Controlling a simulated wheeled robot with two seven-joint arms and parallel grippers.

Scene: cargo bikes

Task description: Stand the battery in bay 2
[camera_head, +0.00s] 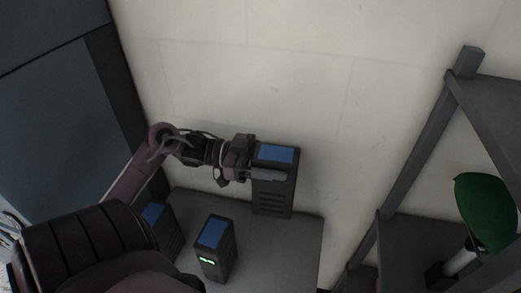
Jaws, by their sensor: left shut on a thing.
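My left gripper (266,173) reaches in from the left and is shut on a tall dark box with a blue top and slotted front, which looks like the battery (273,198). The battery is upright by the back wall, over the rear of the grey surface (290,255). I cannot tell whether its base touches that surface. A similar dark box with a blue top and a lit green display (214,250) stands nearer the front. Another blue-topped box (157,213) at the left is partly hidden by my arm. No bay numbers are readable. My right gripper is out of view.
A grey shelf frame (416,155) stands at the right, holding a green rounded object (485,212) with a white cylinder below it. A dark blue-grey panel (50,130) is at the left. The pale wall (300,80) closes off the back. The grey surface's right side is clear.

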